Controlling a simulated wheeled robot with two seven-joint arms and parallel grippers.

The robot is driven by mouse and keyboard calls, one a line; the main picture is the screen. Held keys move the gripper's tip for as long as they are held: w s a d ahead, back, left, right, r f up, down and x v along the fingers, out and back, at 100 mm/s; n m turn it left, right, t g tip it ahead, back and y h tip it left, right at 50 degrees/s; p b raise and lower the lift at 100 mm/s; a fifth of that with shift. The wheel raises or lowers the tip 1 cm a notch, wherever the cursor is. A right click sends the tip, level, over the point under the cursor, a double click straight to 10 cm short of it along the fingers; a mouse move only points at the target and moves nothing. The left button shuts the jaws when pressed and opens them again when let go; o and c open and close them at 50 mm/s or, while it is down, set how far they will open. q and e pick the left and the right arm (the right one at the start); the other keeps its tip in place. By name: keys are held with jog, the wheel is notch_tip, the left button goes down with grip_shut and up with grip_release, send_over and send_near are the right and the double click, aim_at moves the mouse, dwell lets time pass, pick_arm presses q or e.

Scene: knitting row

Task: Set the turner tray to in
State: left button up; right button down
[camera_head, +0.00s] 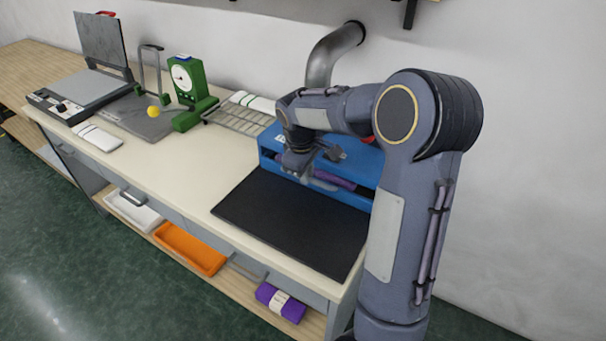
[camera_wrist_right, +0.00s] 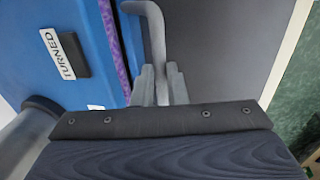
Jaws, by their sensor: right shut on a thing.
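The turner is a blue box (camera_head: 267,142) at the back right of the counter, partly hidden by my right arm. In the right wrist view, its blue top (camera_wrist_right: 50,25) has a label reading TURNED beside a black block. A purple strip (camera_head: 336,180) shows in its front opening; the strip also runs along the box edge in the wrist view (camera_wrist_right: 113,40). A grey bar handle (camera_wrist_right: 156,30) stands at the front. My right gripper (camera_wrist_right: 160,82) is shut on this handle. How far the tray sits inside is hard to tell. My left gripper is not in view.
A black mat (camera_head: 290,222) lies in front of the turner. A green dial gauge (camera_head: 190,85), a wire rack (camera_head: 240,118) and an open flat press (camera_head: 95,80) stand to the left. An orange tray (camera_head: 190,248) and a purple roll (camera_head: 280,302) are on the shelf below.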

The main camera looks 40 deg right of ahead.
jog(key=shift+w+d+r, duration=0.1)
jog(key=shift+d, duration=0.15)
jog(key=c, duration=1.5)
grip_release()
jog(key=shift+d, duration=0.1)
jog(key=shift+o, duration=0.2)
notch_tip(320, 180, up, 8)
jog(key=a, duration=0.1)
jog(key=shift+s+a+f, duration=0.2)
jog(key=shift+s+a, duration=0.05)
jog(key=shift+a, duration=0.05)
